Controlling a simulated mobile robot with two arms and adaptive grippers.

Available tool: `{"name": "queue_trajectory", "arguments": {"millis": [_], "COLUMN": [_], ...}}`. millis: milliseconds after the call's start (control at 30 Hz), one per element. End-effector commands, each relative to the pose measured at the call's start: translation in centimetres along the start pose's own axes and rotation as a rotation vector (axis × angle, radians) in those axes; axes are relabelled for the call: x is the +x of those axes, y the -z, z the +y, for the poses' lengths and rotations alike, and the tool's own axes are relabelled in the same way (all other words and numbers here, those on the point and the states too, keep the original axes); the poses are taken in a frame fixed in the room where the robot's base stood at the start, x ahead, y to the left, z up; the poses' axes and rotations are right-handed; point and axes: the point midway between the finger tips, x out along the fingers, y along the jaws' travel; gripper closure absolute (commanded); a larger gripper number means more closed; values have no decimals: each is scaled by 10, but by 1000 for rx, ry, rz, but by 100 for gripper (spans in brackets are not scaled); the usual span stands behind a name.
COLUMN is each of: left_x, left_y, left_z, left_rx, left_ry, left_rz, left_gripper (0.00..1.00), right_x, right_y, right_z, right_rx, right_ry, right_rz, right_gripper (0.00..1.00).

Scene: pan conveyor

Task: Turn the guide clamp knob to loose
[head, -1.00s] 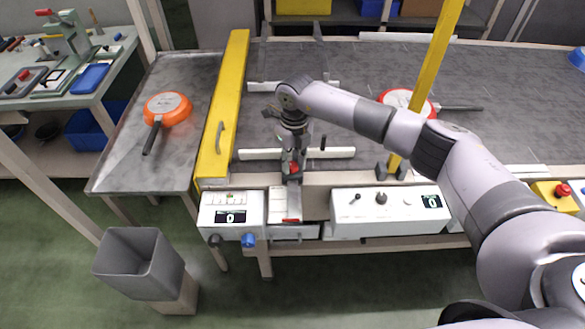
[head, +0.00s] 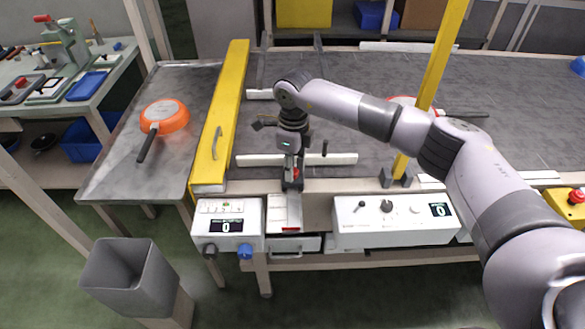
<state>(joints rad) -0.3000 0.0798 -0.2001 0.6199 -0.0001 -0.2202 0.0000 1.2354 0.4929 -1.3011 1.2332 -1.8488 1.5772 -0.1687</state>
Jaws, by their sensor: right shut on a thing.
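My right gripper (head: 292,184) points down at the near edge of the conveyor, in front of the white guide rail (head: 340,159). It is shut on a small part there, which I take to be the guide clamp knob. The fingers hide most of this part, so its shape and turn position cannot be read. A little red shows between the fingers. A short black post stands on the rail just right of the gripper. My left gripper is not in view.
A yellow guard beam (head: 222,120) stands left of the gripper, and a yellow post (head: 433,85) stands right. White control boxes (head: 395,219) line the front. An orange pan (head: 165,115) lies on the left table; a grey bin (head: 128,275) stands below.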

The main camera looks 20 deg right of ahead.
Motion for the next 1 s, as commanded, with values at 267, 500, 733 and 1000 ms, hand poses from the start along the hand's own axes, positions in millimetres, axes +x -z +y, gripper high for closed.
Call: {"name": "queue_trajectory", "arguments": {"millis": [267, 500, 733, 1000], "left_x": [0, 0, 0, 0], "left_y": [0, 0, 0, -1], "left_z": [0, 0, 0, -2], "left_rx": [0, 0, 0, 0], "left_ry": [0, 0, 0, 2], "left_rz": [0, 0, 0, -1], "left_gripper": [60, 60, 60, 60], "right_x": [-2, -1, -1, -7], "right_y": [0, 0, 0, -1], "right_z": [-1, -1, 0, 0], "right_rx": [1, 1, 1, 1], "right_ry": [3, 2, 1, 1], "right_rz": [-3, -3, -1, -2], "right_gripper": [100, 62, 54, 54]}}
